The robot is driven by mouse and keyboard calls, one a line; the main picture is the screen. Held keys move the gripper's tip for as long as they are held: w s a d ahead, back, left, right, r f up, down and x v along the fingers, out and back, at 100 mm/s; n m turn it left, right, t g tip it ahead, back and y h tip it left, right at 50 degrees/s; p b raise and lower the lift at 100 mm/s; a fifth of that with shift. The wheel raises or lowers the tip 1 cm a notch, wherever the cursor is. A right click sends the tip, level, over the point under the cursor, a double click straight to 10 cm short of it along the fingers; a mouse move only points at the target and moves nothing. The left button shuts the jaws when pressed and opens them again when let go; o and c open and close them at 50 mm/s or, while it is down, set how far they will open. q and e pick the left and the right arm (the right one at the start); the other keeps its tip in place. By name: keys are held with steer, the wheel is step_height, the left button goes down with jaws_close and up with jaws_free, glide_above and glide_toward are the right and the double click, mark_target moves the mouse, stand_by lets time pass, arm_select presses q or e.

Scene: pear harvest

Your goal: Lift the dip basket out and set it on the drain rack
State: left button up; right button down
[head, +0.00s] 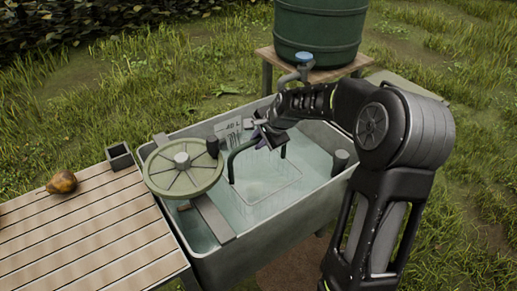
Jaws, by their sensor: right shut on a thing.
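The dip basket shows as a dark green arched handle (238,158) rising from the water, with a pale rectangular outline (270,199) below it. The basket body is under water and hard to make out. It is in the grey basin (310,200). My right gripper (263,139) reaches in from the right and is shut on the top of the handle; the arm hides part of it. A slatted wooden surface (85,235), perhaps the drain rack, stands left of the basin. My left gripper is not in view.
An olive spoked wheel (183,182) lies over the basin's left end, above a grey plank (212,218). A pear (62,182) and a small dark box (119,157) sit on the slats, which are mostly clear. A green barrel (320,35) with a tap stands behind.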

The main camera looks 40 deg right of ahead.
step_height(320, 180, up, 8)
steer(key=shift+w+f+p, duration=0.1)
steer(key=shift+f+p, duration=0.05)
steer(key=shift+p, duration=0.2)
stand_by(0.4)
step_height(320, 180, up, 17)
steer(key=p, duration=1.4)
